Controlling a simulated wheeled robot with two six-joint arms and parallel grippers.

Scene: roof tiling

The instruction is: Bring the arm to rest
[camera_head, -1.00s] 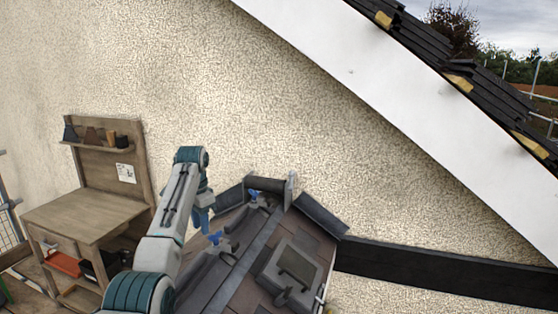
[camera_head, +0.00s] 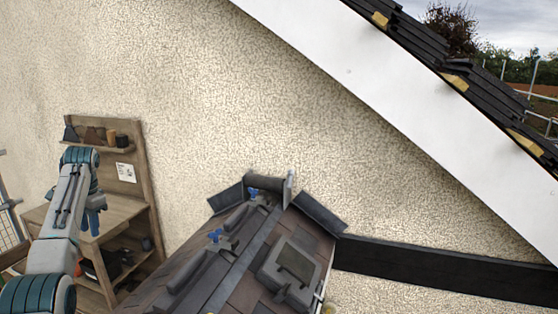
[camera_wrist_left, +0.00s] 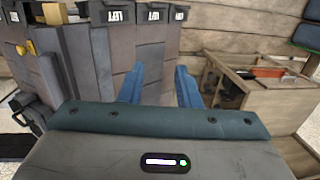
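My left arm comes in from the lower left in the head view. Its left gripper (camera_head: 94,222) points down in front of the wooden workbench, left of the small tiled roof (camera_head: 250,262). In the left wrist view the two blue fingers of the left gripper (camera_wrist_left: 160,86) stand apart with nothing between them. The tiled roof (camera_wrist_left: 140,55) lies beyond the fingers, apart from them. My right gripper is not in view.
A wooden workbench (camera_head: 122,208) with a shelf of small items (camera_head: 95,138) stands at the left. Blue-handled clamps (camera_head: 215,236) and a grey roof window (camera_head: 290,268) sit on the roof. A dark beam (camera_head: 440,268) runs along the rendered wall to the right.

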